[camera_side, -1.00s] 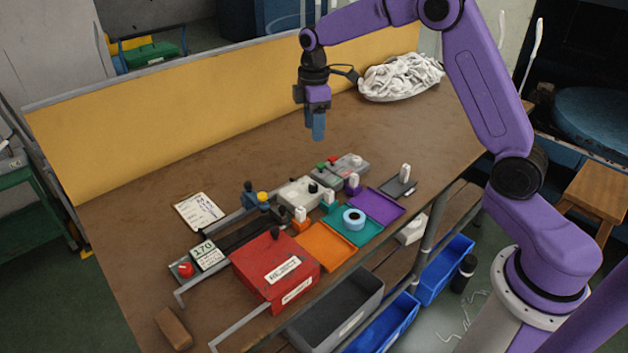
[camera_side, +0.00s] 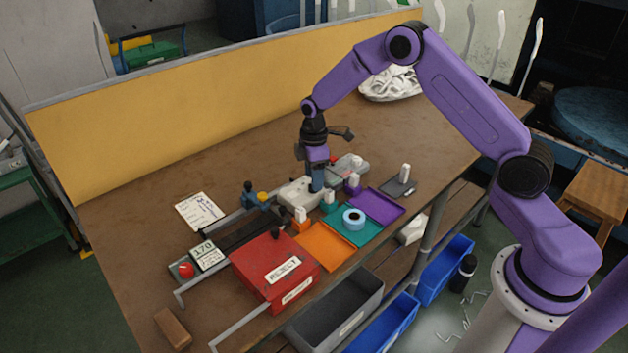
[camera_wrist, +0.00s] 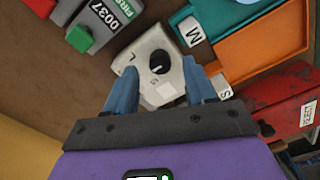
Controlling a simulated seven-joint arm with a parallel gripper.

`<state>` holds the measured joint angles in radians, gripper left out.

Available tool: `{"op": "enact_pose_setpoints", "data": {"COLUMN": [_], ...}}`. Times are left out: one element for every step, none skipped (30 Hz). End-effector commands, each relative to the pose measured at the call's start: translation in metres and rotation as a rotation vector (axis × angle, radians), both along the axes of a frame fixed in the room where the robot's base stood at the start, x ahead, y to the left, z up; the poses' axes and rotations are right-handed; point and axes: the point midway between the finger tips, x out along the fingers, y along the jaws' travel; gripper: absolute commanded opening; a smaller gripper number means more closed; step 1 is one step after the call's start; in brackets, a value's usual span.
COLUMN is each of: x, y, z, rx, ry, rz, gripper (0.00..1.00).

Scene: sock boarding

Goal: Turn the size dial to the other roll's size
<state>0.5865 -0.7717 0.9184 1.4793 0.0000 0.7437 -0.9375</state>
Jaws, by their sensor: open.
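The size dial is a black knob (camera_wrist: 159,62) on a cream box (camera_wrist: 150,50) with small letters that are hard to read. A light line shows on the knob's face. In the side view the cream box (camera_side: 295,193) is partly behind my gripper (camera_side: 316,188), which is pointing down at it. In the wrist view the open blue fingers of my gripper (camera_wrist: 160,75) are on either side of the knob; I cannot tell whether they touch it. A light blue roll (camera_side: 354,218) lies on the teal tray (camera_side: 369,232).
An orange tray (camera_side: 322,250) and a purple tray (camera_side: 385,203) flank the teal one. Small blocks marked M (camera_wrist: 192,32) and S (camera_wrist: 221,86) stand close by. A grey counter (camera_wrist: 100,22), a red REJECT box (camera_side: 262,270) and a blue-and-yellow fixture (camera_side: 257,196) surround the dial.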

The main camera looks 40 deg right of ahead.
Motion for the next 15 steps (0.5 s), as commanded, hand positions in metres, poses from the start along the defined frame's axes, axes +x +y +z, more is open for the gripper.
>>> {"op": "enact_pose_setpoints", "data": {"x": [0.0,0.0,0.0,0.0,0.0,0.0,0.0,0.0,0.0,0.0,0.0,0.0,0.0,0.0,0.0], "y": [0.0,0.0,-0.001,-0.001,-0.001,-0.001,-0.001,-0.001,-0.001,-0.001,-0.001,-0.001,-0.001,0.0,0.0], "z": [-0.007,-0.01,-0.013,-0.015,-0.017,-0.019,-0.02,-0.02,-0.021,-0.021,-0.021,-0.021,-0.021,-0.021,-0.021], "rx": [0.0,-0.001,0.0,0.0,0.0,0.0,0.0,0.0,0.0,0.0,0.0,0.0,0.0,0.0,0.0], "ry": [0.002,0.003,0.001,0.001,0.0,0.001,0.001,0.001,0.0,0.0,0.0,0.0,0.0,0.0,0.0], "rz": [0.0,-0.001,-0.001,-0.001,-0.001,-0.001,-0.001,-0.001,-0.001,-0.001,-0.001,-0.001,-0.001,-0.001,-0.001], "gripper": [0.55,0.55,0.55,0.55,0.55,0.55,0.55,0.55,0.55,0.55,0.55,0.55,0.55,0.55,0.55]}}
